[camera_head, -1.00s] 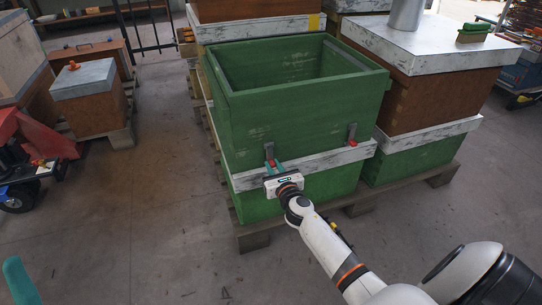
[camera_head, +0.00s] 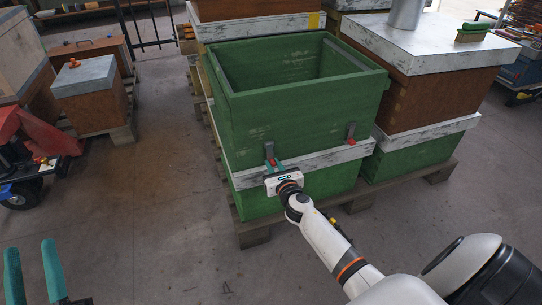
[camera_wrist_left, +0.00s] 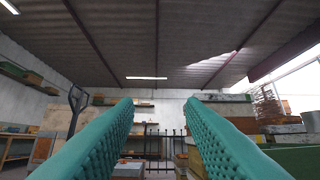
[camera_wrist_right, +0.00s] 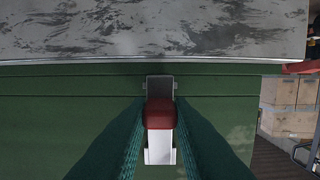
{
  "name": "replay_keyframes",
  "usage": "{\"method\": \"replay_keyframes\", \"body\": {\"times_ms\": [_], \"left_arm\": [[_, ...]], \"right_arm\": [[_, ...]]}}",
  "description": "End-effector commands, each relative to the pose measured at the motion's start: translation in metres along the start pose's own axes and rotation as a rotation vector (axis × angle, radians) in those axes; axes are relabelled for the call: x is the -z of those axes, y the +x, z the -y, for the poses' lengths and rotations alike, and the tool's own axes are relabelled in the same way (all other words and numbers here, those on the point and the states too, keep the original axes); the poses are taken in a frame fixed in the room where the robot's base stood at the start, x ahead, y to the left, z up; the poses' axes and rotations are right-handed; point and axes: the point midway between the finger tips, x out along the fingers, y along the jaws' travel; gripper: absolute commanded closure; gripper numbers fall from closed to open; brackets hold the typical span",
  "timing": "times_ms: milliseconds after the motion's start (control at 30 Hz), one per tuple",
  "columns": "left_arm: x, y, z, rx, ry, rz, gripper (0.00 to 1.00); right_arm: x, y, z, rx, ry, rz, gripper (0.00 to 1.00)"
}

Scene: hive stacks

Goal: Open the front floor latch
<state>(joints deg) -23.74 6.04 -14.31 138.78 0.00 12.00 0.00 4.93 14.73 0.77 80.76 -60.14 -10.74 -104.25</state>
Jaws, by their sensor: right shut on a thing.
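The green hive (camera_head: 300,110) stands on a pallet, its top box open and empty. Two metal latches with red parts sit on its front: the left latch (camera_head: 269,152) and the right latch (camera_head: 351,131), both near the white weathered band. My right gripper (camera_head: 274,169) is at the left latch. In the right wrist view its teal fingers (camera_wrist_right: 160,135) are shut on the latch's red handle (camera_wrist_right: 160,112), with a pale metal strip below it. The fingers hide part of the latch. My left gripper (camera_head: 33,268) is open and empty, its fingers apart in the left wrist view (camera_wrist_left: 160,120).
The pallet's edge (camera_head: 250,232) runs beneath the hive. A brown and green hive with a metal lid (camera_head: 430,45) stands close on the right. A red trolley (camera_head: 35,145) is at the left. The floor (camera_head: 150,200) between is clear.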

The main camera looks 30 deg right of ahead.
Motion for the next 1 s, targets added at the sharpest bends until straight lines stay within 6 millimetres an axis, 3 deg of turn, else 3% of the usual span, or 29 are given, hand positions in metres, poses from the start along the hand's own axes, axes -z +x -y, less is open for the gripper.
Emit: {"method": "replay_keyframes", "body": {"times_ms": [1000], "left_arm": [[0.051,-0.010,-0.008,-0.017,0.014,-0.362,0.64]], "right_arm": [[0.004,-0.001,0.001,0.001,0.001,0.026,1.00]]}}
